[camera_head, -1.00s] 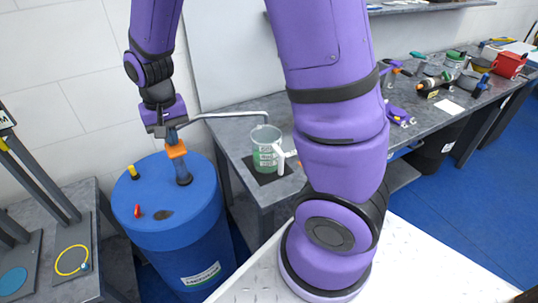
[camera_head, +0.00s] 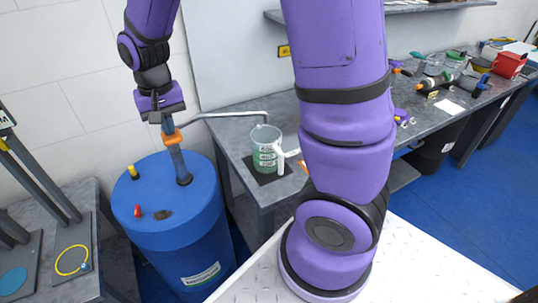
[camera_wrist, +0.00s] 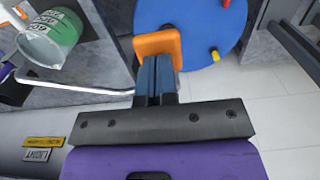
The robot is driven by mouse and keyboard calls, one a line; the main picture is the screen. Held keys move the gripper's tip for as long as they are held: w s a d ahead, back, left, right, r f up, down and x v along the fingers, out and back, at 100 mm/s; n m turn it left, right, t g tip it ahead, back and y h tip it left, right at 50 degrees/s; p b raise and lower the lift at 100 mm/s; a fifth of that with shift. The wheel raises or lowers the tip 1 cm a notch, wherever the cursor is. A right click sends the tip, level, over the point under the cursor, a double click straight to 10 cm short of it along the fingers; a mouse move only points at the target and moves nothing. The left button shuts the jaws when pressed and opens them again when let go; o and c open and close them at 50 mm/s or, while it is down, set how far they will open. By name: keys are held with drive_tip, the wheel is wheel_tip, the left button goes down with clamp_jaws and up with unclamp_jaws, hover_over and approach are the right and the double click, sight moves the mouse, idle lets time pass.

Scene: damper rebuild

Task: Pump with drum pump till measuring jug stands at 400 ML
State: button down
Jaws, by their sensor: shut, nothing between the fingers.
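The blue drum (camera_head: 170,225) stands at the left with the drum pump's blue-grey tube (camera_head: 179,163) rising from its lid. An orange pump handle (camera_head: 171,138) is near the tube's top. My gripper (camera_head: 170,130) is shut and empty at the handle. In the wrist view its fingers (camera_wrist: 155,84) overlap the orange handle (camera_wrist: 159,46); I cannot tell whether they pass through it. The bent spout pipe (camera_head: 225,114) reaches over the clear measuring jug (camera_head: 265,140), which stands upright on the bench with green liquid inside. I cannot read its exact level.
The jug is on a dark pad (camera_head: 262,176) at the near corner of the grey bench (camera_head: 232,157). A red cap (camera_head: 138,211) and a yellow cap (camera_head: 133,172) stick up from the drum lid. Tools and a red box (camera_head: 509,65) crowd the bench's far right.

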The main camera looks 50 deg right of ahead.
drive_tip(key=shift+f, duration=3.3)
drive_tip(key=shift+r, duration=3.3)
drive_tip(key=shift+f, duration=0.1)
drive_tip(key=shift+f, duration=3.3)
